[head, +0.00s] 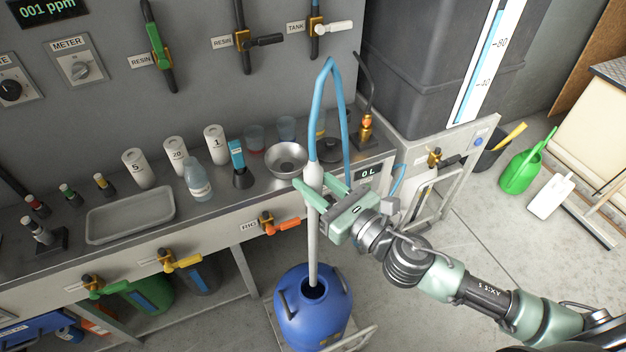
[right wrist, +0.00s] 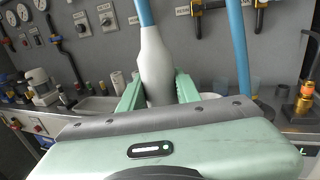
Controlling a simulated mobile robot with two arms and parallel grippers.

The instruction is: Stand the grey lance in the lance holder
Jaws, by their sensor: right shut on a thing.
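The grey lance (head: 312,232) hangs upright, with a blue hose (head: 323,100) looping from its top. My right gripper (head: 314,190) is shut on the lance's thick upper grip. In the right wrist view the pale grip (right wrist: 156,65) stands between the two green fingers (right wrist: 158,92). The lance's lower end is at the mouth of a blue drum (head: 290,318); I cannot tell how deep it reaches. I cannot make out the lance holder with certainty. My left gripper is not in view.
The bench behind holds a steel bowl (head: 286,160), a funnel bottle (head: 239,168), a grey tray (head: 130,214) and white canisters (head: 215,144). An orange-handled valve (head: 280,224) juts from the bench front. Open floor lies right of the drum; a green watering can (head: 521,172) stands farther off.

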